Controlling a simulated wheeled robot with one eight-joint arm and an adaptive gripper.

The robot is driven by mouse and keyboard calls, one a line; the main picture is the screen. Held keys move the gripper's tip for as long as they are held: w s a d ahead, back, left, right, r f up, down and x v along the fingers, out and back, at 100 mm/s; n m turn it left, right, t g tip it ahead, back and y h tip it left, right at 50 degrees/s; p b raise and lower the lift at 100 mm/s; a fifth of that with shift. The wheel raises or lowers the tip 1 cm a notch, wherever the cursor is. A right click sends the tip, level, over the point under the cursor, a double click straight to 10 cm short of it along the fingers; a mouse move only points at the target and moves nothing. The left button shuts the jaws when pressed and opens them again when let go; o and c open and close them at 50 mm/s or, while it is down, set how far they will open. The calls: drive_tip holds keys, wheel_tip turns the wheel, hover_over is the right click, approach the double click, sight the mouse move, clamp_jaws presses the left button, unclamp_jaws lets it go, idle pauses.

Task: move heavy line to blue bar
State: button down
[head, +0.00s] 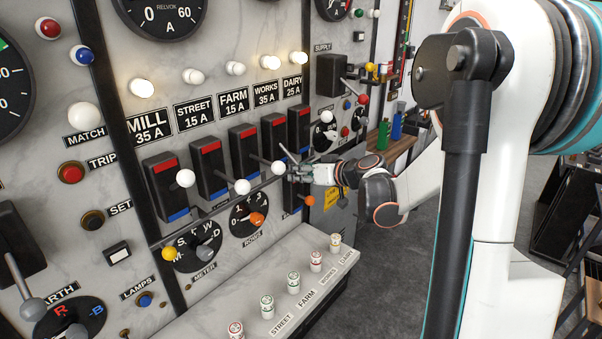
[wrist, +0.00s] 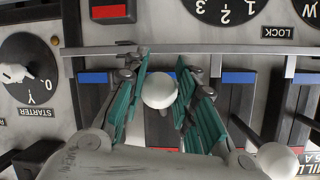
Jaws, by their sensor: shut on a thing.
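The WORKS 35 A switch (head: 272,137) is a black block in the row, with a red bar (head: 272,122) at its top. My gripper (head: 291,170) is at its lower front in the head view. The upside-down wrist view shows the teal pads of my gripper (wrist: 160,95) closed around a white ball knob (wrist: 160,90), apparently the WORKS lever's. Part of a blue bar (wrist: 181,76) shows behind the knob; its lever shaft is mostly hidden.
A metal strip (wrist: 230,48) labelled LOCK crosses the switch fronts close to my fingers. Neighbouring white knobs (head: 242,187) stick out to the left, one (head: 278,167) very near my gripper. A ledge with small capped fuses (head: 293,283) lies below. Open floor is right.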

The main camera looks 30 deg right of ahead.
drive_tip(key=shift+f, duration=0.1)
drive_tip(key=c, duration=1.2)
unclamp_jaws()
drive_tip(key=shift+s, duration=0.15)
drive_tip(key=v, duration=1.2)
